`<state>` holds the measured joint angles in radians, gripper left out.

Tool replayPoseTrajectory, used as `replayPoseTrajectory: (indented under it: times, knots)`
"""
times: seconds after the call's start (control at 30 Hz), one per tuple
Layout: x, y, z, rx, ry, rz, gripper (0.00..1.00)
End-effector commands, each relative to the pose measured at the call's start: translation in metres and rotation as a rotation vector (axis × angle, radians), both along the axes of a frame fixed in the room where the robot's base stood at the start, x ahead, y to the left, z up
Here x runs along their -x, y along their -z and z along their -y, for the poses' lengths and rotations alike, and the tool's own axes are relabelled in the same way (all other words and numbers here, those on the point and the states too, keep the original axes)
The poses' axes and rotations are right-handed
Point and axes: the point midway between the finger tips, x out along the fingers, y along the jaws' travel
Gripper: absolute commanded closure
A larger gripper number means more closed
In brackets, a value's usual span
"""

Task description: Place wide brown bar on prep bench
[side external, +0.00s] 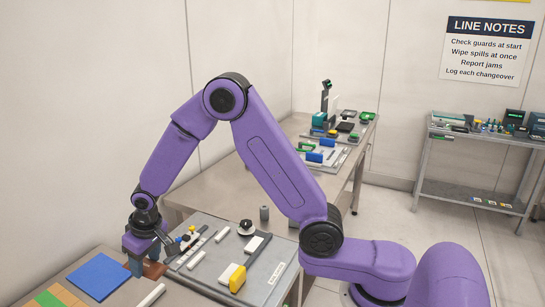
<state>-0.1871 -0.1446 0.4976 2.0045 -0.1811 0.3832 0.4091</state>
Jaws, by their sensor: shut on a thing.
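The wide brown bar (154,271) is a reddish-brown block low between the fingers of my gripper (138,267), at the lower left. My gripper points down and is shut on the bar. The fingers hide part of the bar, and I cannot tell whether it touches the surface below. The near bench (124,297) has a beige top and lies under the gripper. Another long beige bench (195,192) stands behind it along the wall. No label shows which is the prep bench.
A blue square (98,276) lies left of the gripper, with green and orange pieces (62,297) at the corner. A white rod (151,295) lies close in front. Right is a grey board (205,282) bearing white pieces, a yellow block (238,279) and a dark bar (252,262).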

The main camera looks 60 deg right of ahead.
Motion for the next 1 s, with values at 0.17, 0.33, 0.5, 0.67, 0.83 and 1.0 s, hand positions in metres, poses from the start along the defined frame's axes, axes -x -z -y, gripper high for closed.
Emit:
replayPoseTrajectory:
  times: [0.17,0.33,0.5,0.67,0.83,1.0]
  knots:
    - [-0.017,-0.003,0.087,-0.001,0.164,0.001,0.78]
    - [-0.019,-0.006,0.167,0.0,0.309,0.002,0.78]
    - [-0.009,-0.008,0.245,0.001,0.454,0.003,0.78]
    - [0.011,-0.01,0.317,0.0,0.591,0.002,0.78]
    - [0.04,-0.012,0.385,0.0,0.727,0.001,0.78]
    - [0.067,-0.014,0.43,0.0,0.823,0.001,0.78]
